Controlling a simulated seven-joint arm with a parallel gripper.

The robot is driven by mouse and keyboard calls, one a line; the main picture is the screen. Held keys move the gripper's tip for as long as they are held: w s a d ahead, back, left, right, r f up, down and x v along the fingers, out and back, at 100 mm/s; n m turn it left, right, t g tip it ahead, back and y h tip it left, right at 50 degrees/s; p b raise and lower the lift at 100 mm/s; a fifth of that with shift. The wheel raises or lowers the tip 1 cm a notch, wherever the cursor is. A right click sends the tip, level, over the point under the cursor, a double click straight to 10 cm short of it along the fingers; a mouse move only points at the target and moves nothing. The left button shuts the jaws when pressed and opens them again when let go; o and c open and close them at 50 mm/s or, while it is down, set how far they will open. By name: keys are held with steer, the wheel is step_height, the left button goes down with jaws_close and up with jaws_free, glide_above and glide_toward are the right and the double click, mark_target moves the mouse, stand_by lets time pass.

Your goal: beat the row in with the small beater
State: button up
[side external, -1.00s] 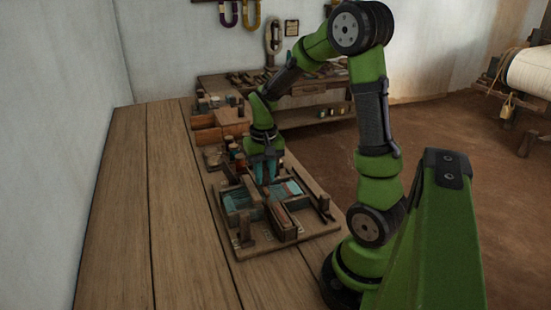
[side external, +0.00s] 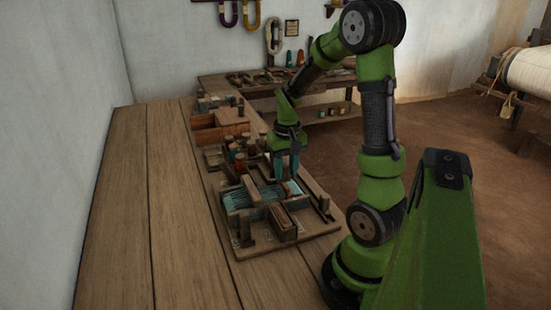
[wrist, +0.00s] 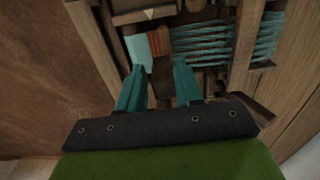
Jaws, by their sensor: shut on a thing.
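The small loom (side external: 316,232) lies on the long table, with teal threads (side external: 240,199) stretched in its wooden frame. The threads also show at the top right of the wrist view (wrist: 205,45). A pale blue strip (wrist: 138,50) and a rust-coloured strip (wrist: 155,43) show just ahead of the fingertips. My gripper (side external: 287,178) points down over the far right part of the loom. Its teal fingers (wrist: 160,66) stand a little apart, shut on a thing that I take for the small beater. That thing is mostly hidden, and I cannot tell whether it touches the threads.
A wooden block with a reddish inset (side external: 283,222) stands at the loom's near side. Several small bobbins (side external: 238,160) stand beyond the loom, close to my gripper. A wooden box (side external: 215,130) is farther back. The long table (side external: 150,210) is clear at left.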

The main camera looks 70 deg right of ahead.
steer(key=shift+o, duration=1.1)
steer(key=shift+s+d, duration=0.45)
steer(key=shift+w+a, duration=0.45)
steer(key=c, duration=0.3)
steer(key=shift+w+a, duration=2.3)
steer(key=shift+w, duration=0.05)
steer(key=shift+c, duration=0.4)
steer(key=o, duration=0.9)
steer(key=shift+r, duration=0.1)
steer(key=shift+r, duration=3.15)
